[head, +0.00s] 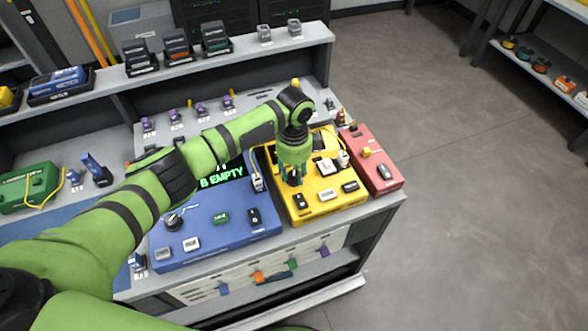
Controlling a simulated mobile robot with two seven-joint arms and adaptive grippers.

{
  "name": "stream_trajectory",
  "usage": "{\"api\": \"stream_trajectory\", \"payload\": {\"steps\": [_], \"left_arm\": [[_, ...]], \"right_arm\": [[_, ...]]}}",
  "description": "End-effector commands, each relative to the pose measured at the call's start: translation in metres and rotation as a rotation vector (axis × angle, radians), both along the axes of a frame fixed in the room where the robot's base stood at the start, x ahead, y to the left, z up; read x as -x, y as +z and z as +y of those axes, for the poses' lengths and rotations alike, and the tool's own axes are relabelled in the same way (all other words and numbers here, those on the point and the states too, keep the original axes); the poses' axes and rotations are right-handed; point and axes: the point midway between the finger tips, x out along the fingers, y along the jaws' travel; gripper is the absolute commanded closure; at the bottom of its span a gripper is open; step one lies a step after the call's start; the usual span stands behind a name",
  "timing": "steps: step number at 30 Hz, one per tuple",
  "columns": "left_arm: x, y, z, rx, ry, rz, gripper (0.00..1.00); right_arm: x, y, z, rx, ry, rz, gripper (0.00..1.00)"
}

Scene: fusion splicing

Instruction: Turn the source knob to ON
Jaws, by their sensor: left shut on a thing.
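My left gripper (293,176) points down over the left part of the yellow box (322,207). Its fingers are shut on a small dark knob on top of this box, mostly hidden between them. I cannot read an ON mark or tell which way the knob points. The yellow box also carries black and white switches and a white connector (343,158) at its right. My right gripper is not in view.
A blue box (225,236) with a screen reading "B EMPTY" stands left of the yellow box, partly behind my arm. A red box (372,165) stands close on the right. Shelves with devices rise behind. Open floor (460,200) lies to the right.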

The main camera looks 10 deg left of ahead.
Motion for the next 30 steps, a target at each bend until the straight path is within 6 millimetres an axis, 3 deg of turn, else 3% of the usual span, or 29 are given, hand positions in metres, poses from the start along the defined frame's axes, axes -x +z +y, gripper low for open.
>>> {"api": "stream_trajectory", "payload": {"steps": [12, 30], "left_arm": [[0.0001, -0.0022, 0.0042, -0.009, -0.262, 0.006, 0.98], [-0.0013, -0.0014, 0.0047, -0.010, -0.337, 0.003, 0.98]], "right_arm": [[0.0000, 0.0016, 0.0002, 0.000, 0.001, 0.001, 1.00], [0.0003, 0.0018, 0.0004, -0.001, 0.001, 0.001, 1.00]]}}
